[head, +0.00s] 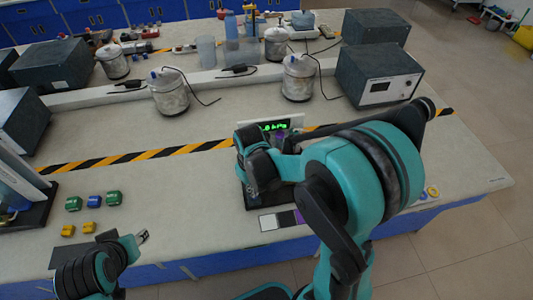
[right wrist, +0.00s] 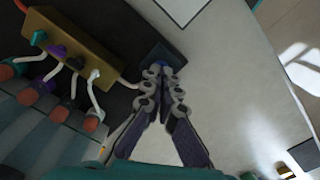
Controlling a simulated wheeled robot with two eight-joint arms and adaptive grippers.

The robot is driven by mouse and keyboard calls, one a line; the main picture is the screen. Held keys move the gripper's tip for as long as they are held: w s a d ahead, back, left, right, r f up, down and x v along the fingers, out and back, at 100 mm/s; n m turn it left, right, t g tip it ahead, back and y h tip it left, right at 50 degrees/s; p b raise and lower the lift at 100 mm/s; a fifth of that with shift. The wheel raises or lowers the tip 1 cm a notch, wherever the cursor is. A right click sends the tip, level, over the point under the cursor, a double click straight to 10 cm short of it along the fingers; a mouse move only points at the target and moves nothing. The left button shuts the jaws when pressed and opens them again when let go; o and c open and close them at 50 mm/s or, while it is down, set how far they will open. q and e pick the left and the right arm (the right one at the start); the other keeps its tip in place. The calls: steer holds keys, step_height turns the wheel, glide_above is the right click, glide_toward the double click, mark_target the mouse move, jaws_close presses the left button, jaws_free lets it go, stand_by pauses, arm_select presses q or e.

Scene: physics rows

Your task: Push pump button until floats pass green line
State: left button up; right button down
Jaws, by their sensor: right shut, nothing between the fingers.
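The apparatus stands on a dark base (head: 255,200) in the head view, mostly hidden by my right arm; its green-lit display (head: 275,126) shows above. In the right wrist view my right gripper (right wrist: 161,72) is shut and empty, its fingertips at a small dark blue square block (right wrist: 168,50), which looks like the pump button; I cannot tell whether it is pressed. Clear tubes (right wrist: 45,140) with several orange-red round pieces (right wrist: 60,115) lie at the left; I cannot tell whether these are the floats. My left gripper (head: 140,237) is low at the left, away from the apparatus.
A brass-coloured block (right wrist: 62,48) with coloured fittings and white hoses stands beside the tubes. Green, blue and yellow small blocks (head: 74,203) lie on the bench at left. Metal canisters (head: 170,93) and a grey box (head: 378,75) stand farther back. The bench centre is clear.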

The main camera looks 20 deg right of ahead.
steer(key=shift+f+b, duration=0.45)
steer(key=shift+f, duration=0.2)
steer(key=shift+r, duration=0.1)
steer(key=shift+r+p, duration=1)
steer(key=shift+r, duration=0.15)
steer(key=shift+f, duration=0.2)
